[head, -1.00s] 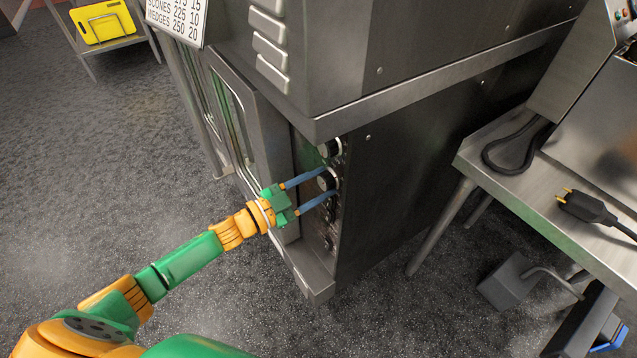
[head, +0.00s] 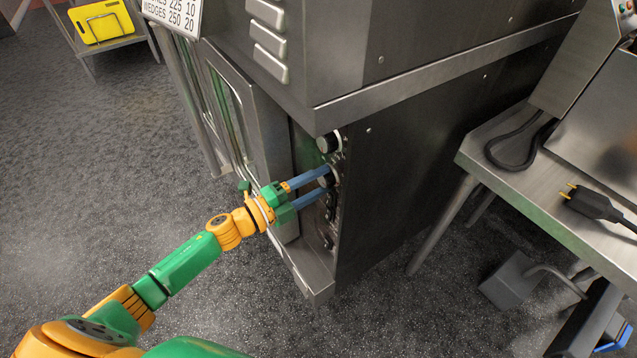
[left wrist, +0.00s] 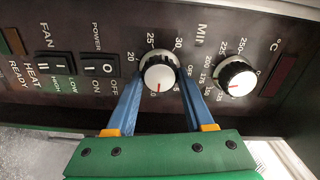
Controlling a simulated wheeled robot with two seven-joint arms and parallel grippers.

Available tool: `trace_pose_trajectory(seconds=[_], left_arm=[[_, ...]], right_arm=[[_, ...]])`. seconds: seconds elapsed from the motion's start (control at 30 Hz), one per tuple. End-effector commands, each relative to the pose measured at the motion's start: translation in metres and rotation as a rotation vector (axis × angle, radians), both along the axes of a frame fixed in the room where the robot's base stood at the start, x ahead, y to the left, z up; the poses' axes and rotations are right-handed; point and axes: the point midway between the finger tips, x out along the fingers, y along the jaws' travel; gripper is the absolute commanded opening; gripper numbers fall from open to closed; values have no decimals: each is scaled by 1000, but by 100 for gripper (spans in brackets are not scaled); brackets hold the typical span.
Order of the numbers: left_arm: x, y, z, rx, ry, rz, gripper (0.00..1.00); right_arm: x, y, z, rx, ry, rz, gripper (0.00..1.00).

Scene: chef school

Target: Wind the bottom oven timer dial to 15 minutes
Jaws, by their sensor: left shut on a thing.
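The bottom oven's timer dial (left wrist: 159,72) is a white-faced knob with a dark rim, beside the word MIN in the left wrist view. In the head view, the same dial (head: 327,180) is on the oven's narrow front panel. My left gripper (head: 326,181) is shut on it, one blue finger on each side. The gripper's fingers also flank it in the left wrist view (left wrist: 160,78). The dial's red mark points down the picture, toward the gripper's palm. 20, 25, 30 and OFF show around it; the left finger hides part of the scale. My right gripper is out of view.
A temperature dial (left wrist: 236,77) sits close beside the right finger. Power (left wrist: 102,67) and fan (left wrist: 57,64) switches lie left of the timer. The upper oven body (head: 400,45) overhangs the panel. A steel table (head: 520,180) with a plug stands right.

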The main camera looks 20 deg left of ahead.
Motion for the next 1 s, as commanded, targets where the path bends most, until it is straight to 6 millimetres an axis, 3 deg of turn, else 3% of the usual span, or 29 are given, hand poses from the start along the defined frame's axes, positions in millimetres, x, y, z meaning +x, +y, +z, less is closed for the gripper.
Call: trace_pose_trajectory(seconds=[1.0], left_arm=[[0, 0, -6, 692, -537, -2, 0]], right_arm=[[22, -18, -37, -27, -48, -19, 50]])
